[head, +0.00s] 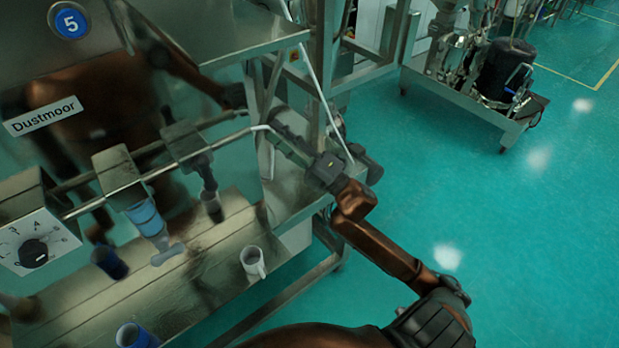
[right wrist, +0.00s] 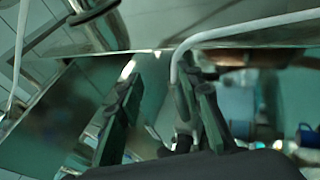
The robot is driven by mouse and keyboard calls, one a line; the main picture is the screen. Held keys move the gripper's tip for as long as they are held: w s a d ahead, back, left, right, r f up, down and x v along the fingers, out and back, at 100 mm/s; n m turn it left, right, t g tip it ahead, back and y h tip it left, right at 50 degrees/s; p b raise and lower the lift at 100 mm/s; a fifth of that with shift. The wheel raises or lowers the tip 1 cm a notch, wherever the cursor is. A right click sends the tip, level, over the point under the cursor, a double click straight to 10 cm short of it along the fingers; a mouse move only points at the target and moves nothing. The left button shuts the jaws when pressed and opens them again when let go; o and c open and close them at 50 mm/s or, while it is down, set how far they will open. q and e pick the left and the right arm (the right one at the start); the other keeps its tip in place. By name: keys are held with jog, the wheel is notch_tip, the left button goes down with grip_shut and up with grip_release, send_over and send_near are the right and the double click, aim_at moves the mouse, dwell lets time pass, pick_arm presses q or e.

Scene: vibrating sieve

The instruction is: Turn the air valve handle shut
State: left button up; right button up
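My right gripper (head: 284,146) reaches in from the right to the bent end of a thin pale pipe (head: 230,137) along the machine front. In the right wrist view its two green-dark fingers (right wrist: 163,105) are apart. The pale pipe (right wrist: 215,35) bends down between them, close to the right finger, and a dark piece shows at its lower end. I cannot tell whether this dark piece is the air valve handle, or whether a finger touches it. No other valve handle is clear. My left gripper is not in view.
The steel machine carries a "Dustmoor" label (head: 42,116) and a numbered dial (head: 35,252). A white mug (head: 253,263) and a blue cup (head: 134,336) stand on the ledge. Green floor at right is open, with a wheeled cart (head: 465,95) beyond.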

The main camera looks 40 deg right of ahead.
jog(key=d+f+m+g+h, duration=0.1)
jog(key=d+f+m+h, duration=0.1)
jog(key=f, duration=0.4)
jog(key=s+d+f+m+g+h, duration=0.1)
jog(key=d+f+m+h, duration=0.2)
jog(key=f+m, duration=0.3)
jog(key=d+f+m+g+h, duration=0.2)
jog(key=f+m+h, duration=0.2)
jog(key=f, duration=0.3)
jog(key=shift+s+d, duration=0.15)
jog(key=shift+s, duration=0.05)
